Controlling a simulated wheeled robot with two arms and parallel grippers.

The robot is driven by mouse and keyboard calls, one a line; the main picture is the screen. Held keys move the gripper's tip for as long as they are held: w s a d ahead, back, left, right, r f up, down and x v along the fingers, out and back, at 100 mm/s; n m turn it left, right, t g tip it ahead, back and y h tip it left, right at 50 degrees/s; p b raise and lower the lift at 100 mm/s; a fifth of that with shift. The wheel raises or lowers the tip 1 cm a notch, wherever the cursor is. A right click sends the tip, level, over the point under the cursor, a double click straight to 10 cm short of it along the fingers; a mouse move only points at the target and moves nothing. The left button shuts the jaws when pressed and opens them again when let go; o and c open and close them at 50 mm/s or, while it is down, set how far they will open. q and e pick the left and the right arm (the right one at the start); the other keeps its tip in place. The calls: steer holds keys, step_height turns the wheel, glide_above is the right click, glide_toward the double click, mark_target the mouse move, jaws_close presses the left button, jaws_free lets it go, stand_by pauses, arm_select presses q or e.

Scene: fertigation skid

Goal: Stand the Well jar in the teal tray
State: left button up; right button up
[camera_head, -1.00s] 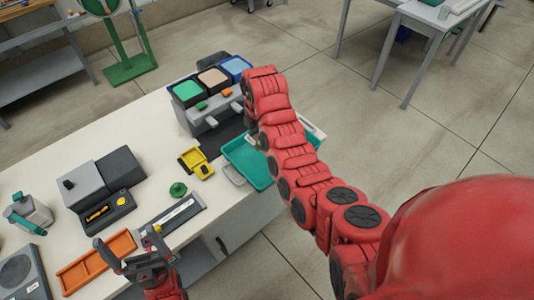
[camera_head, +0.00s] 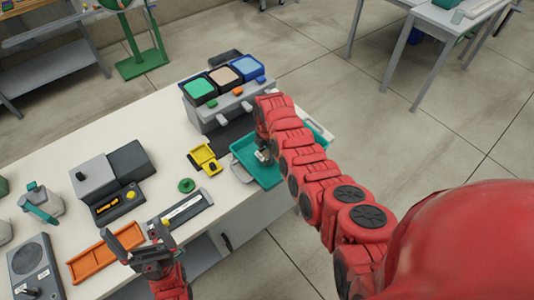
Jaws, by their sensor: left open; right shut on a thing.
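The teal tray (camera_head: 240,152) lies near the bench's right edge, partly covered by my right arm. My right gripper (camera_head: 262,147) points down over the tray and is mostly hidden behind its own red arm. A small pale thing, which I take for the Well jar (camera_head: 263,156), shows just below it. The gripper is shut on it. No label can be read, and I cannot tell whether it touches the tray floor. My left gripper (camera_head: 140,244) is open and empty, above the front of the bench beside the orange tray (camera_head: 92,262).
A grey unit (camera_head: 215,114) with green, peach and blue tops stands behind the teal tray. A yellow item (camera_head: 204,158), a green ring (camera_head: 186,185) and a grey tray (camera_head: 182,210) lie to its left. A grey-black device (camera_head: 112,170) stands farther left.

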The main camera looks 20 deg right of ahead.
steer(key=shift+f, duration=0.15)
steer(key=o, duration=1.4)
steer(key=shift+o, duration=0.2)
steer(key=shift+r, duration=0.25)
step_height(320, 180, up, 12)
steer(key=shift+f, duration=0.1)
